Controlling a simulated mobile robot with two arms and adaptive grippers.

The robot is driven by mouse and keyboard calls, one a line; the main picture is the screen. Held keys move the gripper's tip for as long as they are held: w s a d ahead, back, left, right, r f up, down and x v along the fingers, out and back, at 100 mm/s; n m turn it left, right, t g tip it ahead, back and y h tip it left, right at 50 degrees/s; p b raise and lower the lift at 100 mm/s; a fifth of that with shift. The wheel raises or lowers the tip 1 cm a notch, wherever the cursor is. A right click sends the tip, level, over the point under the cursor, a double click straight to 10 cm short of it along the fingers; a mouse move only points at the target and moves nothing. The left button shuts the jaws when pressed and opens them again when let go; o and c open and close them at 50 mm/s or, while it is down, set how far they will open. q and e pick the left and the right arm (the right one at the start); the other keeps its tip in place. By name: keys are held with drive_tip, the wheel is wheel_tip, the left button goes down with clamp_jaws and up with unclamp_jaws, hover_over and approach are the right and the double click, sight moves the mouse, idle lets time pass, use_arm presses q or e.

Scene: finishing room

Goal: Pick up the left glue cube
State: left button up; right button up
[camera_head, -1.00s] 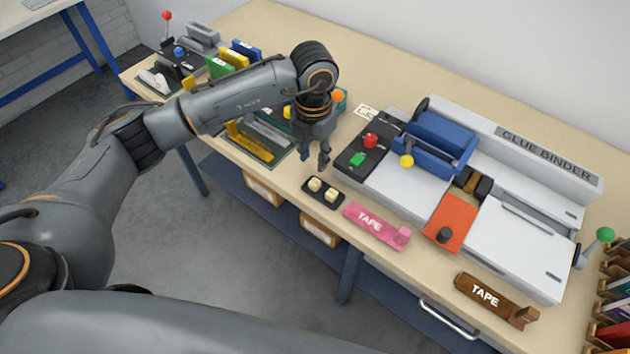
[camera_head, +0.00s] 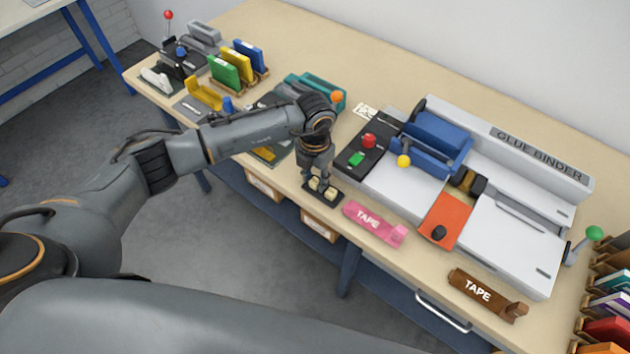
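Two pale glue cubes sit in a small black tray (camera_head: 337,200) near the front edge of the table. The left glue cube (camera_head: 314,183) shows between the fingers of my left gripper (camera_head: 318,184). The right glue cube (camera_head: 330,193) is just beside the fingers. My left gripper points down over the tray, with its fingertips at cube height. I cannot tell whether the fingers touch the left cube or have closed on it. My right gripper is not in view.
A pink tape dispenser (camera_head: 374,224) lies just right of the tray. The large glue binder (camera_head: 512,220) stands further right, with a brown tape dispenser (camera_head: 487,295) in front. Coloured binders (camera_head: 232,66) and tools stand at the left. The table's front edge is close to the tray.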

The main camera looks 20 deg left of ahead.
use_arm(q)
drive_tip(key=c, duration=0.5)
drive_tip(key=shift+r, duration=0.1)
drive_tip(key=shift+w+r, duration=0.1)
drive_tip(key=shift+r, duration=0.4)
drive_tip(key=s+d+r+b, duration=0.1)
drive_tip(key=s+r, duration=0.3)
drive_tip(key=s+d+r+b, duration=0.1)
drive_tip(key=s+r+b, duration=0.1)
drive_tip(key=s+r, duration=0.2)
drive_tip(key=s+d+r+b, duration=0.1)
drive_tip(key=s+r+b, duration=0.1)
drive_tip(key=s+r, duration=0.2)
drive_tip(key=shift+s+d, duration=0.4)
drive_tip(key=shift+s, duration=0.45)
